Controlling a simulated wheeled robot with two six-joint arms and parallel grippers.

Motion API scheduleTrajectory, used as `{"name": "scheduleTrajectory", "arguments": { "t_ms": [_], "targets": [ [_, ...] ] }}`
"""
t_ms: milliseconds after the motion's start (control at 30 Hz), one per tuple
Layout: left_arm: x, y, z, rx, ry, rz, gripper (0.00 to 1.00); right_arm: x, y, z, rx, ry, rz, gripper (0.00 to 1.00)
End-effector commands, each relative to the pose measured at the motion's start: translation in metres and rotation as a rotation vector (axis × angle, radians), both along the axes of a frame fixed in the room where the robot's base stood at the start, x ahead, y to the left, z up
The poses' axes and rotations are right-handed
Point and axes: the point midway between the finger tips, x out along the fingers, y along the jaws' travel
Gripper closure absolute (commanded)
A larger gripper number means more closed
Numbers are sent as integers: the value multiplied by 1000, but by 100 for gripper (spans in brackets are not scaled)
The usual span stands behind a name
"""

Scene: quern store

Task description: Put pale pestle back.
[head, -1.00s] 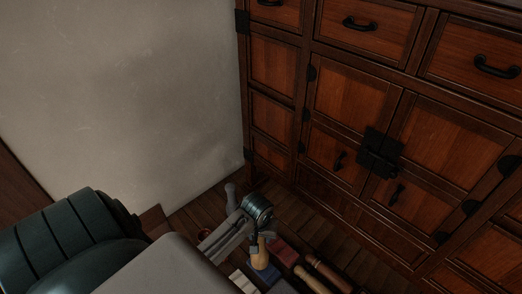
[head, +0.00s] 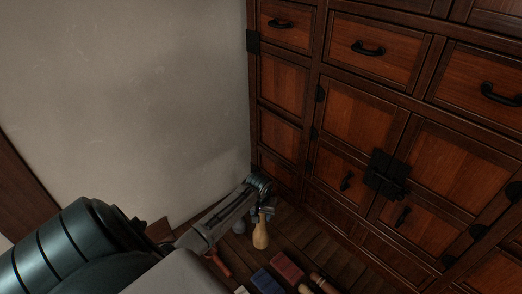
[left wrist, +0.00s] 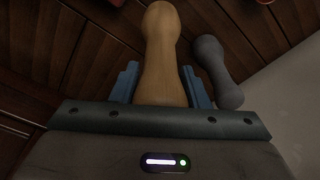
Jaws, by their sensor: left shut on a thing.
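The pale pestle (head: 261,234) is a tan, waisted wooden piece. My left gripper (head: 262,212) is shut on it, and the pestle hangs below the jaws near the corner of wall and cabinet. In the left wrist view the pestle (left wrist: 162,50) stands out between the two blue fingers of my left gripper (left wrist: 159,85). Whether its lower end touches anything is unclear. A grey pestle-shaped piece (left wrist: 217,70) is close beside it; in the head view it (head: 238,227) shows partly behind my arm. My right gripper is not in view.
A blue block (head: 266,281), a red block (head: 287,266) and brown wooden rods (head: 323,284) lie nearer, at the bottom edge. An orange-red piece (head: 220,265) is by my arm. A wooden cabinet (head: 290,140) and a plain wall (head: 130,110) bound the space behind.

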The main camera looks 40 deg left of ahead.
Motion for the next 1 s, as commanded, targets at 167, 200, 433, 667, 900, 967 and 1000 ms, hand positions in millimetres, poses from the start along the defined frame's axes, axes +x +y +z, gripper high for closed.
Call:
{"name": "scheduleTrajectory", "arguments": {
  "t_ms": [167,200,433,667,900,967,1000],
  "targets": [
    [3,1,-11,-2,0,0,91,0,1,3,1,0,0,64],
    [2,1,-17,-3,-1,0,91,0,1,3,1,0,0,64],
    [3,1,-34,0,-4,-1,91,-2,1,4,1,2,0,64],
    [3,1,-35,0,-3,-2,91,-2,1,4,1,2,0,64],
    [1,1,-37,-1,0,-1,37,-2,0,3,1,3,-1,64],
    [1,1,-37,-1,0,-1,37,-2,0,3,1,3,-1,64],
    [1,1,-37,-1,0,-1,37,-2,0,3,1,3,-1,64]
  ]
}}
